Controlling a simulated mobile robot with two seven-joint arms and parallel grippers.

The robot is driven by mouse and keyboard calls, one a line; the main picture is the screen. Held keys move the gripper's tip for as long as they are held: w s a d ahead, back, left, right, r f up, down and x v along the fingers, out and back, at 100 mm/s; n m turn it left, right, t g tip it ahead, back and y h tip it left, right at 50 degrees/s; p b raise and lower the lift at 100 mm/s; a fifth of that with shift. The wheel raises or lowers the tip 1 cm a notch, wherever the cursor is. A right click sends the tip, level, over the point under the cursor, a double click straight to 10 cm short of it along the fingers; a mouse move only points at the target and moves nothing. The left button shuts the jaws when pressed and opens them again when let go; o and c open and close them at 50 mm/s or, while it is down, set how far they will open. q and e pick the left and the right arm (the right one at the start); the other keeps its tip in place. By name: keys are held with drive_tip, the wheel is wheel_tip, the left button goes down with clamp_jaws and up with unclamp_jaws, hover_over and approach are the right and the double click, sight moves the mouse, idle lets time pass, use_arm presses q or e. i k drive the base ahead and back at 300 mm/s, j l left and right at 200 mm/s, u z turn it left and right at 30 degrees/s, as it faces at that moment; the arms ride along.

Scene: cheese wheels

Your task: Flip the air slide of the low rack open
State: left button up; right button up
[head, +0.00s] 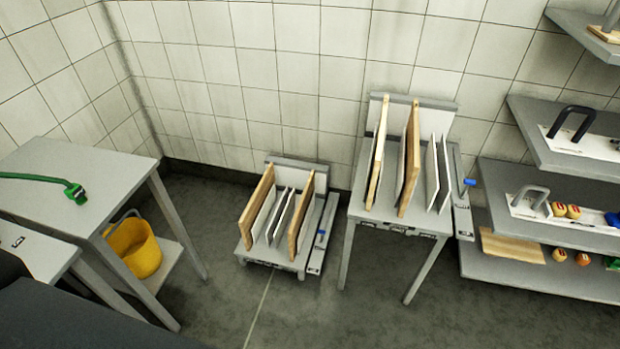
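The low rack (299,262) is a small grey stand on the floor near the back wall, in the middle of the head view. Wooden and white boards stand upright in it. A narrow grey strip, which looks like its air slide (315,258), runs along its right side. A small blue piece (322,233) sits on this strip. I cannot tell from here whether the slide is open or shut. Neither of my grippers is in view.
A taller rack (352,190) with upright boards and a similar blue-tipped side strip stands to the right. Shelves (490,262) hold handled items at far right. A grey table (50,165), a green hose (75,192) and a yellow bucket (135,248) are left. Floor before the low rack is clear.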

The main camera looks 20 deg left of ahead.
sight(323, 231)
drive_tip(key=i+j+z, duration=0.5)
drive_tip(key=i, duration=0.3)
drive_tip(key=i+j+z, duration=0.45)
drive_tip(key=i+j, duration=0.15)
drive_tip(key=i, duration=0.15)
